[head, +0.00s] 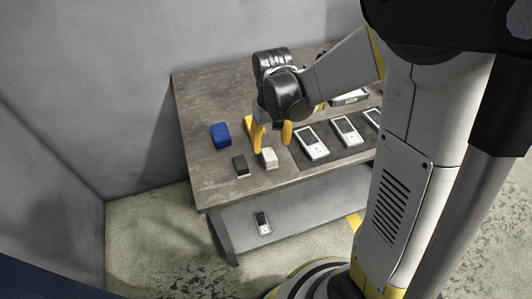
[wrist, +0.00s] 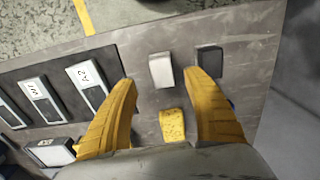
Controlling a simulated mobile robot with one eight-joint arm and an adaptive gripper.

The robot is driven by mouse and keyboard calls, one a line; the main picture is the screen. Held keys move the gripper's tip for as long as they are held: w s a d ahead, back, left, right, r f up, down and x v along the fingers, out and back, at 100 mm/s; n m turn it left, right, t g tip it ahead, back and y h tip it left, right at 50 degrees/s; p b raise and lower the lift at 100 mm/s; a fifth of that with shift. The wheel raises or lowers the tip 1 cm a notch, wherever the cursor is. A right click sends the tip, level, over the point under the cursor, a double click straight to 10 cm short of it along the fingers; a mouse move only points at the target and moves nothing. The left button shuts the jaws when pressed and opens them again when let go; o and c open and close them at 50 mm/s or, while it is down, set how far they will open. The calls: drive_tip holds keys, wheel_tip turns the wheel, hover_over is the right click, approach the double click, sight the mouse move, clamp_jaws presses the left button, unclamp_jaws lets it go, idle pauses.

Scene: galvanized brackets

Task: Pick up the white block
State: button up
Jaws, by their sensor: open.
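The white block (head: 269,158) stands on the table near its front edge, just right of a dark block (head: 240,165). In the wrist view the white block (wrist: 161,70) shows between and slightly beyond the yellow fingertips. My gripper (head: 270,143) is open above the table, its fingers pointing down behind and above the white block. In the wrist view my gripper (wrist: 160,78) is empty, with a finger on either side. A yellow piece, seemingly a third finger, shows low between them. I cannot tell how high the fingertips are.
A blue block (head: 221,134) lies left of the gripper. In the wrist view the dark block (wrist: 210,60) is close to the right finger. Several white labelled devices (head: 311,143) lie on a dark mat to the right. Another device (head: 262,222) is on the lower shelf.

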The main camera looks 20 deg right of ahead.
sight(269, 154)
drive_tip(key=f+b, duration=0.1)
drive_tip(key=f, duration=0.1)
drive_tip(key=f+b, duration=0.1)
drive_tip(key=f, duration=0.1)
drive_tip(key=w+f+b, duration=0.1)
drive_tip(key=f, duration=0.2)
drive_tip(key=shift+a, duration=0.1)
drive_tip(key=shift+s+r, duration=0.1)
drive_tip(key=shift+r, duration=0.05)
drive_tip(key=c, duration=1.3)
